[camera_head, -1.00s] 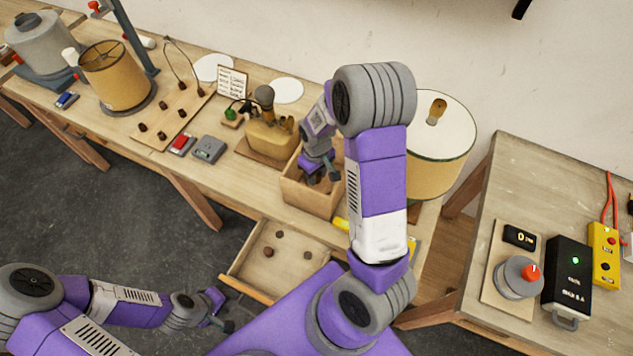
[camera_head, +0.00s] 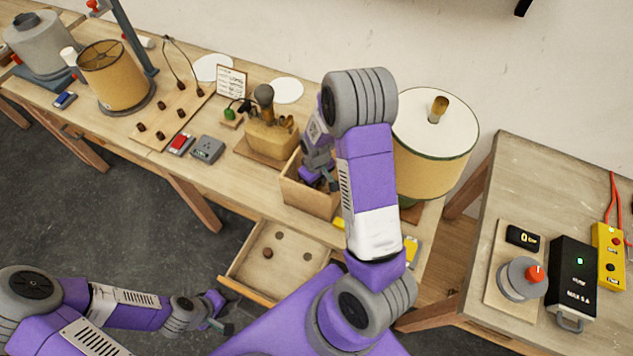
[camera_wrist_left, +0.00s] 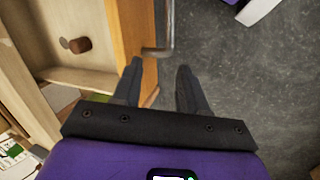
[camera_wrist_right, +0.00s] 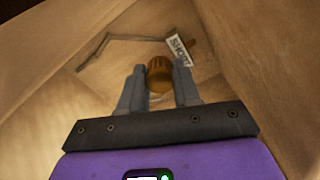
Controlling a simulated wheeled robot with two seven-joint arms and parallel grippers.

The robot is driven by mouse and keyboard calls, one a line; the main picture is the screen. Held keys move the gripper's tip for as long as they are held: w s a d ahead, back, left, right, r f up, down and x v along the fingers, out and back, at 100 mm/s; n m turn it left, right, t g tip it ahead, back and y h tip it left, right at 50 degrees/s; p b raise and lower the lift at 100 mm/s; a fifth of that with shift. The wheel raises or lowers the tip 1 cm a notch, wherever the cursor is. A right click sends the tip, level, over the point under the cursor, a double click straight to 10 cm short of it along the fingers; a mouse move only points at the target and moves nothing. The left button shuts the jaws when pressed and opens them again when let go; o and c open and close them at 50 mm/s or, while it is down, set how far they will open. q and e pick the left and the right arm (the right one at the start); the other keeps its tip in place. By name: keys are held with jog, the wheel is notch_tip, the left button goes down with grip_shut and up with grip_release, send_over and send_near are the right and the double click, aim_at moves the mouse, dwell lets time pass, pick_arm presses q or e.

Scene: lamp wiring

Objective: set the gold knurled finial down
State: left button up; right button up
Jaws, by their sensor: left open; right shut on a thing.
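The gold knurled finial (camera_wrist_right: 159,74) shows in the right wrist view between the two fingertips of my right gripper (camera_wrist_right: 160,84). The gripper is shut on it, inside a wooden box. In the head view my right gripper (camera_head: 322,180) reaches down into that box (camera_head: 307,198), and the finial is hidden there. I cannot tell whether the finial touches the box floor. My left gripper (camera_head: 224,322) is open and empty near the open drawer. In the left wrist view its fingertips (camera_wrist_left: 159,70) are beside the drawer handle (camera_wrist_left: 156,52).
A label reading "SHORT" (camera_wrist_right: 179,48) lies in the box. The open drawer (camera_head: 243,275) holds a small brown knob (camera_head: 267,253). A shaded lamp (camera_head: 435,160) stands right of the box, and a tool block (camera_head: 268,138) stands left. Bare tabletop (camera_head: 240,190) lies in front.

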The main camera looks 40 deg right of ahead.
jog(key=o, duration=1)
jog(key=shift+f, duration=0.1)
jog(key=shift+r+p, duration=0.4)
jog(key=shift+r, duration=0.05)
notch_tip(320, 180, up, 12)
jog(key=shift+r+p, duration=0.2)
jog(key=shift+p, duration=0.8)
